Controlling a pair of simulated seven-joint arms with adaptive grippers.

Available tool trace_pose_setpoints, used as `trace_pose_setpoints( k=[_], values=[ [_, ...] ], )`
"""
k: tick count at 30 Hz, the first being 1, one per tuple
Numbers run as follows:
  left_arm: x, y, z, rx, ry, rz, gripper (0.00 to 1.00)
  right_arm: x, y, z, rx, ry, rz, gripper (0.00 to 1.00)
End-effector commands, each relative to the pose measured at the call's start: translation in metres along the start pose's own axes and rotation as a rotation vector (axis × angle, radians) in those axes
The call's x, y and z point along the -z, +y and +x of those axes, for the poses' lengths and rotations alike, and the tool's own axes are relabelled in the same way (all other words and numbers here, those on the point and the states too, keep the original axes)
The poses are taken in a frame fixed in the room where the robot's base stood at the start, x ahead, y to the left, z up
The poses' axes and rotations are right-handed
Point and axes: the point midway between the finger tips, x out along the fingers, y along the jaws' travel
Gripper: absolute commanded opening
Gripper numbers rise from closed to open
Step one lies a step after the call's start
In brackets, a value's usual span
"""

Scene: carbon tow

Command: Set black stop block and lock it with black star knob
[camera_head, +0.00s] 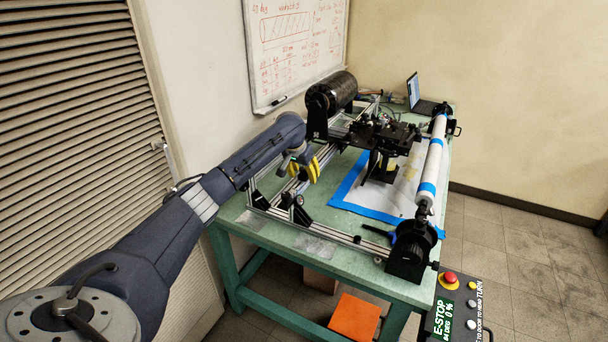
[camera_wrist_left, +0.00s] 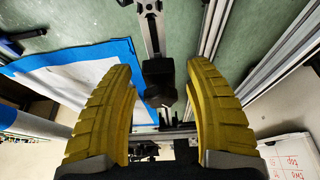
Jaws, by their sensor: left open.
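My left gripper (camera_head: 308,171) is open and empty above the left side of the green table, near the aluminium rails. In the left wrist view, a black block-like part (camera_wrist_left: 158,69) sits at the end of an aluminium profile, seen between the open yellow fingers (camera_wrist_left: 160,82). A dark faceted part, perhaps the star knob (camera_wrist_left: 161,94), adjoins it. The fingers do not visibly touch either part. In the head view, small black fittings (camera_head: 298,201) lie on the rail just below the gripper; which is the stop block I cannot tell. My right gripper is not in view.
A black spool (camera_head: 332,92) stands at the back left of the frame, with a dark carriage (camera_head: 380,132) beside it. A white roller with blue bands (camera_head: 432,160) runs along the right. Blue-taped sheet (camera_head: 352,190) covers mid-table. An E-stop box (camera_head: 452,305) stands in front.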

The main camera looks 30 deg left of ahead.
Motion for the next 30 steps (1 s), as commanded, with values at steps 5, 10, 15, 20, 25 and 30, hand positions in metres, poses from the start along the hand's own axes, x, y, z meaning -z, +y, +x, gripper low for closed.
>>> trace_pose_setpoints(
  k=[5, 10, 15, 20, 25, 30],
  values=[
    [0.0, 0.0, 0.0, 0.0, 0.0, 0.0, 0.53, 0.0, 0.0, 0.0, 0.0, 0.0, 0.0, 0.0],
    [0.0, 0.0, 0.0, 0.0, 0.0, 0.0, 0.4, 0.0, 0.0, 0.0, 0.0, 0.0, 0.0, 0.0],
    [0.0, 0.0, 0.0, 0.0, 0.0, 0.0, 0.2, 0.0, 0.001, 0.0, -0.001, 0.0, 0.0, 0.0],
    [0.0, 0.0, 0.0, 0.0, 0.0, 0.0, 0.01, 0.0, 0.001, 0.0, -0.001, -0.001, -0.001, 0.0],
    [0.0, 0.0, 0.0, 0.0, 0.0, 0.0, 0.0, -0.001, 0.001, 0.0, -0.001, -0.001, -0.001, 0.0],
    [-0.002, -0.013, 0.0, 0.007, -0.002, -0.015, 0.0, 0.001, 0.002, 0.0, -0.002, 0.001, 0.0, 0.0]
  ],
)
